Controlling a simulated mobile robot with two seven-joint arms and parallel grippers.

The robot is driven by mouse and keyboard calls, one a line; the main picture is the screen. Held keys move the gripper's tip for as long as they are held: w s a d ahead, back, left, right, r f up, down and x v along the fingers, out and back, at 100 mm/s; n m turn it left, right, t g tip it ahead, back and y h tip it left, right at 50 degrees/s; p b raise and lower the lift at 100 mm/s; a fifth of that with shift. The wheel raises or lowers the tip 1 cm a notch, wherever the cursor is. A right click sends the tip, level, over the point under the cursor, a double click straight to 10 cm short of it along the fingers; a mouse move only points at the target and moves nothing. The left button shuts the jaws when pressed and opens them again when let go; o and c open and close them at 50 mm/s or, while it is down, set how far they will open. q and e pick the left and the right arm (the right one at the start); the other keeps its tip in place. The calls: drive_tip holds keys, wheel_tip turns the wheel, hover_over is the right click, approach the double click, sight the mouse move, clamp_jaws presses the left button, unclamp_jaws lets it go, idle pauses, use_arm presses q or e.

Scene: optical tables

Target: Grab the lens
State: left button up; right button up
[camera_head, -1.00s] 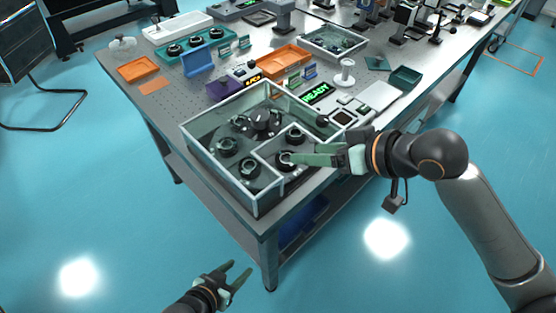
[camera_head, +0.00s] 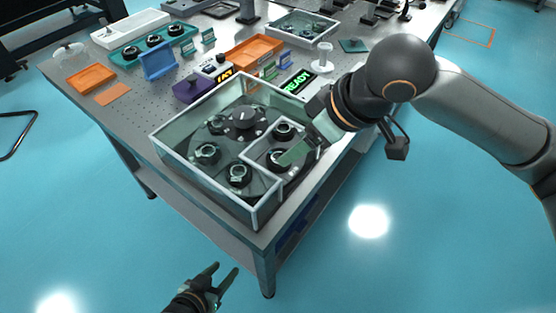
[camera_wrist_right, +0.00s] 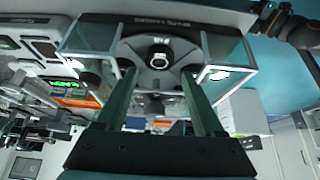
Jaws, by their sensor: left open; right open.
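Several dark ring-mounted lenses sit on a dark round plate (camera_head: 222,150) inside a clear-walled box (camera_head: 158,148) at the table's near corner. One lens (camera_head: 278,158) is in the box's right-hand partition, with another lens (camera_head: 284,130) behind it. My right gripper (camera_head: 290,153) reaches in over that partition, angled down, with its green fingers open beside the nearer lens. In the right wrist view, the open fingers (camera_wrist_right: 160,95) flank a lens (camera_wrist_right: 160,62) lying beyond their tips, with nothing between them. My left gripper (camera_head: 226,272) is open and empty, low in front of the table.
The box's walls and partition edges surround the lenses closely. Behind it are a purple bin (camera_head: 190,90), a green READY display (camera_head: 298,82), an orange tray (camera_head: 254,50) and a white spool-shaped stand (camera_head: 322,56). Floor in front of the table is clear.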

sight(272, 156)
drive_tip(key=b+x, duration=0.1)
drive_tip(key=x, duration=0.5)
drive_tip(key=shift+w+a+f, duration=0.1)
drive_tip(key=shift+a+f, duration=0.05)
drive_tip(key=shift+f, duration=0.05)
drive_tip(key=shift+c, duration=0.2)
drive_tip(key=c, duration=1)
drive_tip(key=shift+r, duration=0.15)
